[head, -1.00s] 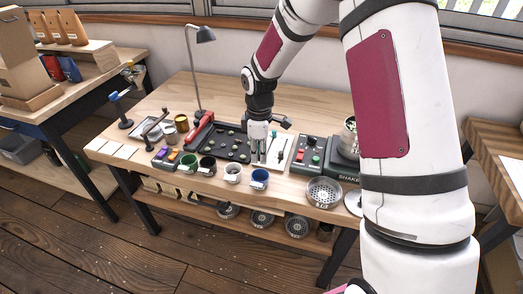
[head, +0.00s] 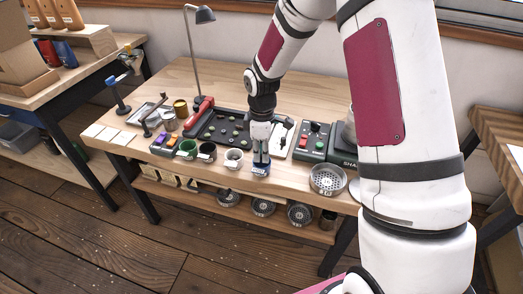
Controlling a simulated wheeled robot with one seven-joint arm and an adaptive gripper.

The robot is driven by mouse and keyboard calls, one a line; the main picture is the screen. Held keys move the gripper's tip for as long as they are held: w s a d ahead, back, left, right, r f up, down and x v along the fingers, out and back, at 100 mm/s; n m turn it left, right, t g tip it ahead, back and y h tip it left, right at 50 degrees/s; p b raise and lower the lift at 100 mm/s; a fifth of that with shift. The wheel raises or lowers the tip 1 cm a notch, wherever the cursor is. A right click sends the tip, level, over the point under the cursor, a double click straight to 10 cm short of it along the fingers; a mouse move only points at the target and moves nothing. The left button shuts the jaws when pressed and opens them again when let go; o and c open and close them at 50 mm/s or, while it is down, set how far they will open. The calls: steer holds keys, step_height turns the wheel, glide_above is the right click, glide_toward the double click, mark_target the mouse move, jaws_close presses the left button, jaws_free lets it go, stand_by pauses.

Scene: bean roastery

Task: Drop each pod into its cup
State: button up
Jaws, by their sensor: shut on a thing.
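My gripper (head: 261,161) is over the blue cup (head: 260,173), fingers pointing down. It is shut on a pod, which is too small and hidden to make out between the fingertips. The gripper covers part of the blue cup's mouth, so I cannot tell how far above the rim the fingertips are. To its left stand the white cup (head: 233,161), the black cup (head: 207,153) and the green cup (head: 188,150) in a row along the front edge. Several small pods lie apart on the black tray (head: 208,137) behind the cups.
A metal strainer bowl (head: 327,180) and a grey-green device with buttons (head: 314,141) stand to the right. A red-handled tool (head: 199,116) lies by the tray's left end. A lamp (head: 195,60) rises behind. Purple and orange items (head: 165,142) sit left of the cups.

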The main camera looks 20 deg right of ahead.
stand_by(0.4)
steer(key=o, duration=0.7)
steer(key=shift+o, duration=0.2)
steer(key=shift+r, duration=0.15)
step_height(320, 180, up, 12)
